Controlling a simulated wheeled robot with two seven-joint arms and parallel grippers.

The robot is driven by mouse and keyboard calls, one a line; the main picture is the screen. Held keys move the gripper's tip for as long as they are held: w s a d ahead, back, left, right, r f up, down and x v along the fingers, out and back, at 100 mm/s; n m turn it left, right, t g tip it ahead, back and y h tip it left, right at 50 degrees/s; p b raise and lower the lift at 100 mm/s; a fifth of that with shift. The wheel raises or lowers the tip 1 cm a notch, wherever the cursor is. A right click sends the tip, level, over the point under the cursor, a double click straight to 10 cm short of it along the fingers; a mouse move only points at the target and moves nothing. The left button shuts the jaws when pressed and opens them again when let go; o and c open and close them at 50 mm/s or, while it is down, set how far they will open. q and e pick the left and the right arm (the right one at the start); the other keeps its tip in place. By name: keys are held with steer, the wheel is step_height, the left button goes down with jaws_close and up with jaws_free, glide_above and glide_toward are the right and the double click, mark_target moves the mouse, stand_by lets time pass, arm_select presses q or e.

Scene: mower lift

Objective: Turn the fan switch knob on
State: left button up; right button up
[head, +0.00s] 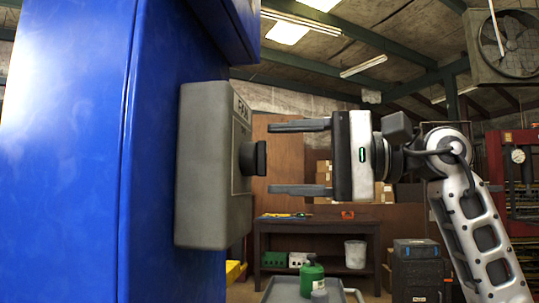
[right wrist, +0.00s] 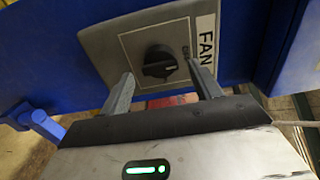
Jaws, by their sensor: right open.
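The fan switch is a grey box (head: 213,165) on the side of a blue post, with a black knob (head: 252,158) sticking out to the right. In the right wrist view the knob (right wrist: 160,63) sits on a plate beside the label "FAN" (right wrist: 206,40). My right gripper (head: 300,157) is open, its fingers one above the other in the head view. The knob lies level with the gap between them, just past the fingertips, and is not gripped. My left gripper is not in view.
The blue post (head: 70,150) fills the left side. A workbench (head: 317,227) with tools stands behind, and a cart (head: 283,291) with a green bottle (head: 311,275) is below. A large fan (head: 506,45) hangs at the upper right. The space around the knob is clear.

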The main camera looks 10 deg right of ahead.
mark_target(255, 159)
steer(key=shift+x, duration=1.4)
steer(key=c, duration=0.9)
